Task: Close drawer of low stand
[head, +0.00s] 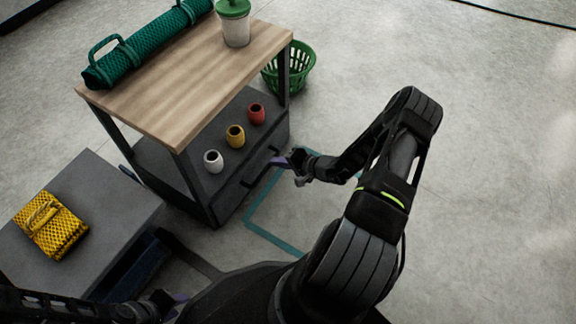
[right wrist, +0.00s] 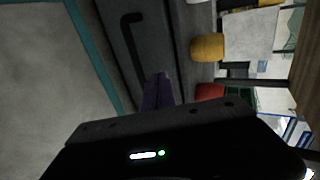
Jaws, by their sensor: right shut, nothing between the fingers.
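The low grey stand (head: 95,205) is at the left in the head view. On its right side a dark blue drawer (head: 146,262) appears to stick out from under the top; how far is hard to tell. My left gripper (head: 178,298) is low in the head view, close to this drawer's near end; its fingers are mostly hidden. My right gripper (head: 284,162) is shut and empty, beside the dark drawer front of the wood-topped bench. Its purple fingers (right wrist: 158,92) show in the right wrist view near a black bar handle (right wrist: 132,45); contact cannot be told.
The wood-topped bench (head: 180,80) carries a rolled green net (head: 150,50) and a green-lidded container (head: 235,28). White, yellow and red pots stand on its lower shelf. A yellow net bundle (head: 50,225) lies on the grey stand. A green basket (head: 290,75) stands behind. Floor at right is clear.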

